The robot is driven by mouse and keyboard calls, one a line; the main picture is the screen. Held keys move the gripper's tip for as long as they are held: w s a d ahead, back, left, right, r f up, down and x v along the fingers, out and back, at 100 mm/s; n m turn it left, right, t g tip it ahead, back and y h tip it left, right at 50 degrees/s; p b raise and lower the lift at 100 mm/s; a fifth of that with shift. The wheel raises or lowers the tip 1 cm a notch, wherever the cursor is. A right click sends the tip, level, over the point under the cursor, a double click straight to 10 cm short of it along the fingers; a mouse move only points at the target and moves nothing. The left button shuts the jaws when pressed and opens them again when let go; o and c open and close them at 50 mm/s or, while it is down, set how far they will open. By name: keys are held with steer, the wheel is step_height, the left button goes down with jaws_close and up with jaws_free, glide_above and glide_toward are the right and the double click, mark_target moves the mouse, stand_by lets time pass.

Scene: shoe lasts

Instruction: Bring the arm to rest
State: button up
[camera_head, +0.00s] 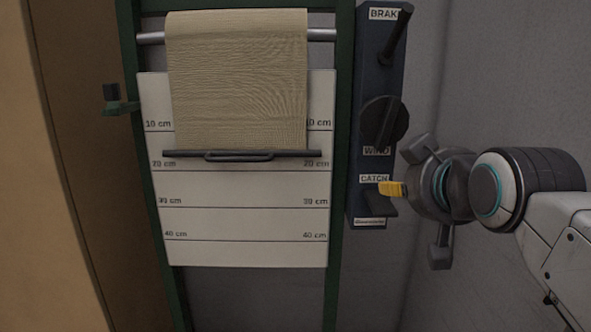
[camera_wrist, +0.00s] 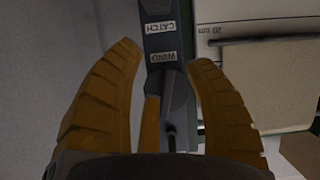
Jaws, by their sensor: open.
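My gripper (camera_head: 392,189) is at the right in the head view, in front of the lower part of a dark control panel. Its yellow fingers are spread apart in the wrist view (camera_wrist: 168,75), with the dark panel (camera_wrist: 155,12) seen between them. My arm reaches in from the right edge. The fingers seem to hold nothing. Whether a finger touches the panel's CATCH lever (camera_head: 380,203) cannot be told.
The panel carries a BRAKE lever (camera_head: 395,38) and a round WIND knob (camera_head: 384,121). Left of it, a beige cloth (camera_head: 237,80) with a dark bottom bar (camera_head: 241,155) hangs before a white centimetre board (camera_head: 245,220) in a green frame (camera_head: 339,240). A tan surface (camera_head: 40,230) stands far left.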

steer(key=s+f+m+g+p, duration=0.1)
steer(key=s+f+g+p, duration=0.3)
steer(key=s+p, duration=0.5)
steer(key=s+f+g+p, duration=0.5)
steer(key=s+p, duration=0.4)
steer(key=s, duration=0.3)
steer(key=shift+m+g+p, duration=0.35)
steer(key=shift+m+g, duration=0.05)
steer(key=shift+g, duration=0.2)
